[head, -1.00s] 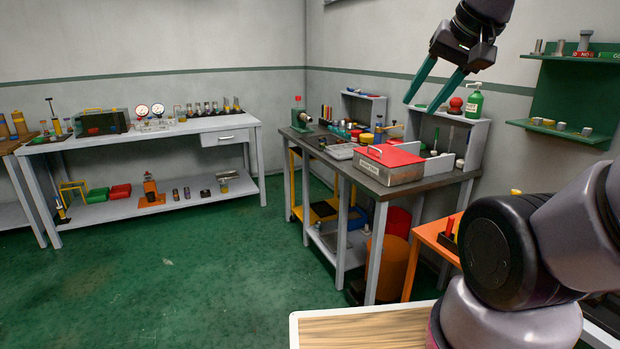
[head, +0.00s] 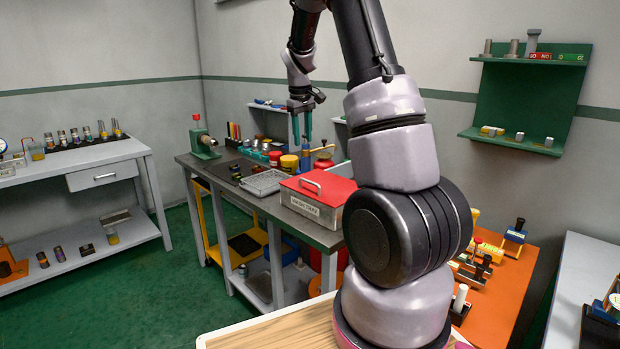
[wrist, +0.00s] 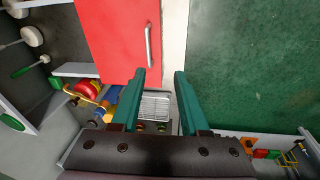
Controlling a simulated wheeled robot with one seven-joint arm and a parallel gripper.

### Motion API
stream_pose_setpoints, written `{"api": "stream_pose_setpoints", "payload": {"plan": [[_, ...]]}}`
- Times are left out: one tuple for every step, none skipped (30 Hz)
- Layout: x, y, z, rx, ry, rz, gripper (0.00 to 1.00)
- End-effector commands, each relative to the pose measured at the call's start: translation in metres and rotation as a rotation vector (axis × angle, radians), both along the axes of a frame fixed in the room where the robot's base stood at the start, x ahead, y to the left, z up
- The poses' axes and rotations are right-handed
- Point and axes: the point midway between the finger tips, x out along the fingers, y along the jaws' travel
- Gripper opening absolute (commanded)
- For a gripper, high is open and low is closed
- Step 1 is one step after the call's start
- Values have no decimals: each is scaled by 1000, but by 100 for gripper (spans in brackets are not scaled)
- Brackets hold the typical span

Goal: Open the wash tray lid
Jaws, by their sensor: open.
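The wash tray (head: 305,205) is a grey metal box with a label on its front. It stands on the dark-topped workbench. Its red lid (head: 335,188) lies flat and shut on top, with a metal bar handle (head: 311,186) near the left edge. In the wrist view the lid (wrist: 115,35) and handle (wrist: 149,45) show at the top. My gripper (head: 302,140) is open and empty, pointing down, above and behind the tray in the head view. The teal fingers (wrist: 162,75) are apart from the handle. My arm hides the tray's right side.
A wire-mesh tray (head: 265,182) lies left of the wash tray. Several jars and yellow and red containers (head: 289,162) stand behind it. A green vise-like tool (head: 204,143) stands at the bench's far end. An orange table (head: 495,300) with tools is at right. Green floor is open at left.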

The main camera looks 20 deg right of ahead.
Motion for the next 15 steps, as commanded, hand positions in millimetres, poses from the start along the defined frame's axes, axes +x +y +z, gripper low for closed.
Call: {"api": "stream_pose_setpoints", "payload": {"plan": [[11, -7, -18, -24, 27, 25, 45], [15, -10, -25, -37, 41, 41, 45], [20, -14, -34, -51, 55, 59, 45], [23, -16, -40, -59, 64, 70, 45], [26, -19, -44, -66, 71, 79, 45], [29, -21, -50, -74, 80, 89, 45], [30, -22, -53, -79, 85, 95, 45], [31, -23, -55, -82, 88, 99, 45], [32, -25, -59, -85, 92, 104, 45], [33, -25, -61, -86, 94, 105, 45], [33, -26, -64, -87, 95, 106, 45], [34, -27, -68, -88, 95, 107, 45], [34, -28, -72, -88, 95, 108, 45], [34, -28, -76, -87, 96, 107, 45], [34, -29, -84, -86, 97, 106, 45]]}}
